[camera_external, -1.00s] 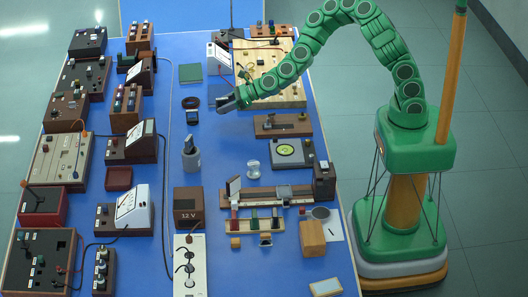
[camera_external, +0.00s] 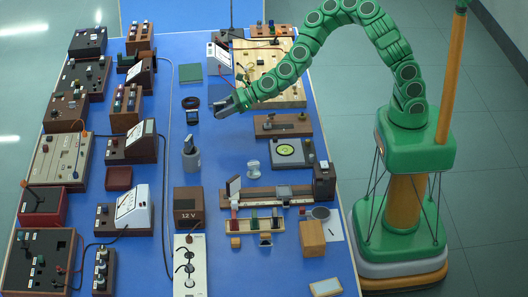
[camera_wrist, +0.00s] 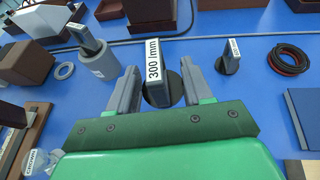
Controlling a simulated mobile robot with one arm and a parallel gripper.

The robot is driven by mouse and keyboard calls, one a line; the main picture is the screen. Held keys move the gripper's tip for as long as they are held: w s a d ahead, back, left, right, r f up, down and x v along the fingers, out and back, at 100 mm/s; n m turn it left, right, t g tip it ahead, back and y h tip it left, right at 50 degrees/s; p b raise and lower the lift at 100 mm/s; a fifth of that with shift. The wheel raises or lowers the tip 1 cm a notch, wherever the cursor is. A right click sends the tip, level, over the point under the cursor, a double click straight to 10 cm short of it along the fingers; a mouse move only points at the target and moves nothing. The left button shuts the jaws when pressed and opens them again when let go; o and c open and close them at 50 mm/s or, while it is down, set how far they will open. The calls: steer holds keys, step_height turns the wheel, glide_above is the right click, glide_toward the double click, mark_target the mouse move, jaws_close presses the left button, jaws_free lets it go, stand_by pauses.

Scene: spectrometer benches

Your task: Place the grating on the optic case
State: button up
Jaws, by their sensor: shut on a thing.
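My gripper (camera_wrist: 158,90) is shut on a dark, round-based grating with a white "300 /mm" label (camera_wrist: 154,62). The grating sits upright between the two grey fingers, clear of other things in the wrist view. In the external view my gripper (camera_external: 228,107) is over the blue table, right of the small standing optic (camera_external: 192,117), and hides most of the grating. I see no label reading optic case. A low dark-red box (camera_external: 118,178), left of the middle, may be it, but I cannot be sure.
A similar labelled optic (camera_wrist: 230,58) stands beside a dark coil (camera_wrist: 288,60). A grey cylinder (camera_wrist: 100,65) holds another piece. A green pad (camera_external: 190,72) lies farther back. Meters and boxes line the left side. A cable (camera_wrist: 205,36) crosses the table.

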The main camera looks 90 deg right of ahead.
steer(key=s+a+r+n+y, duration=0.1)
steer(key=a+n+y, duration=0.1)
steer(key=a, duration=1.6)
step_height(320, 180, up, 2)
steer(key=n+g+y, duration=0.4)
steer(key=n+y, duration=0.1)
glide_above(314, 231)
steer(key=shift+d+f, duration=0.1)
steer(key=shift+f, duration=3.45)
steer(key=shift+f, duration=0.1)
steer(key=o, duration=1.1)
